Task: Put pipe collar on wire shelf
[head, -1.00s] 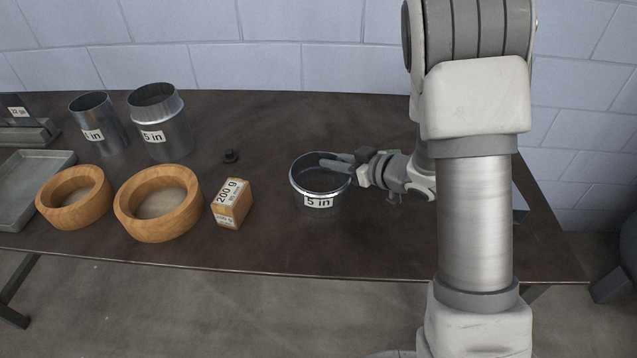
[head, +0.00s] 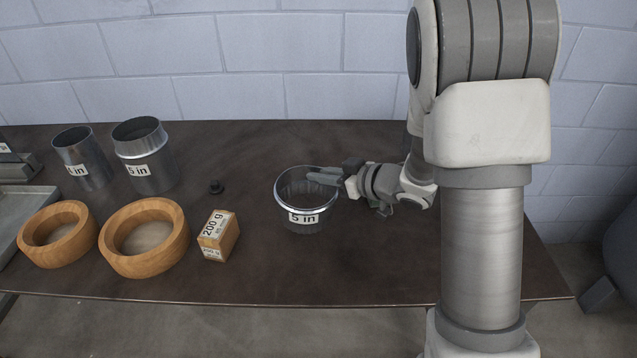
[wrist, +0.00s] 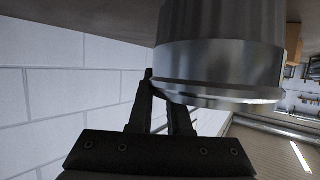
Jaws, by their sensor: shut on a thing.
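The pipe collar is a short shiny metal ring with a rolled rim and a "5 in" label (head: 306,219). It stays upright and appears to hang a little above the dark table. My gripper (head: 322,176) comes from the right and is shut on the collar's wall at its right rim. In the wrist view the collar (wrist: 220,70) fills the upper middle, and the dark fingers of my gripper (wrist: 163,100) meet its edge. The fingertips are partly hidden by the collar. I cannot make out a wire shelf in the head view.
On the dark table (head: 350,270), left of the collar, stand a 200 g box (head: 219,236), a small black knob (head: 216,187), two wooden rings (head: 145,238) (head: 57,234) and two metal pipes (head: 144,156) (head: 82,158). A grey tray (head: 22,225) lies far left. A block wall (head: 250,60) stands behind.

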